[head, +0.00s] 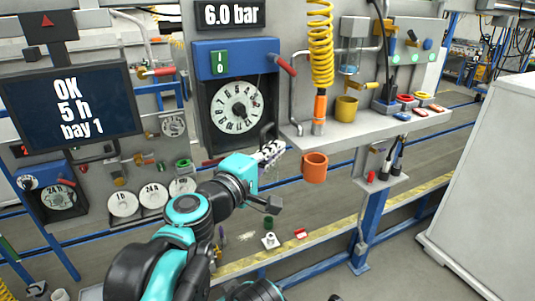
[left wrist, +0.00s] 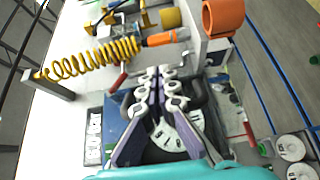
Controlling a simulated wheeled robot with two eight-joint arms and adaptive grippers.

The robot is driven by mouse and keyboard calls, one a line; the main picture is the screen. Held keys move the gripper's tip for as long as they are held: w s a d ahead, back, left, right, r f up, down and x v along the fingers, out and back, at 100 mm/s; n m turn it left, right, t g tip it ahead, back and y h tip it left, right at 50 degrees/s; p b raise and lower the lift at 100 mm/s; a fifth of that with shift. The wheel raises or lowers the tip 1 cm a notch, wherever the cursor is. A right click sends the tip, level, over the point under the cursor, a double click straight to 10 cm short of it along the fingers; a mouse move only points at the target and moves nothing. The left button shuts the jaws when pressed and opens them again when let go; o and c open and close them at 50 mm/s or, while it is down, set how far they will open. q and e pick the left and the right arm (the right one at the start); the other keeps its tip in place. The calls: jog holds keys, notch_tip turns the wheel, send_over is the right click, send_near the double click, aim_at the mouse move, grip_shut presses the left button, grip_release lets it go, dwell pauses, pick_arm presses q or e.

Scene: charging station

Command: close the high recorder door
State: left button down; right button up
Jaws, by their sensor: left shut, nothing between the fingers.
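The high recorder (head: 236,57) is a blue-topped box with a dark front around a white numbered dial (head: 237,106). I cannot clearly make out its door or how far it stands open; a dark bent handle (head: 267,131) shows at the lower right of the front. My left gripper (head: 271,151) is just below the recorder's lower right corner, shut and empty. In the left wrist view its pale fingers (left wrist: 160,88) are together in front of the dial (left wrist: 178,136), hiding part of it. Whether they touch the recorder, I cannot tell. My right gripper is not in view.
A shelf (head: 375,128) on the right carries a yellow cup (head: 346,108). An orange cup (head: 315,168) hangs below it, close to my left gripper. A yellow coiled hose (head: 320,45) hangs above. A second recorder (head: 58,198) is at lower left, under a screen (head: 72,105).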

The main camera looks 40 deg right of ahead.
pick_arm(q)
jog(key=shift+w+d+t, duration=0.2)
jog(key=shift+d+t, duration=0.1)
jog(key=shift+d+n, duration=0.25)
jog(key=shift+n, duration=0.05)
jog(key=shift+w+d+t+y, duration=0.1)
jog(key=shift+d+t+y, duration=0.2)
jog(key=shift+t, duration=0.1)
dwell(0.6)
jog(key=shift+a, duration=0.1)
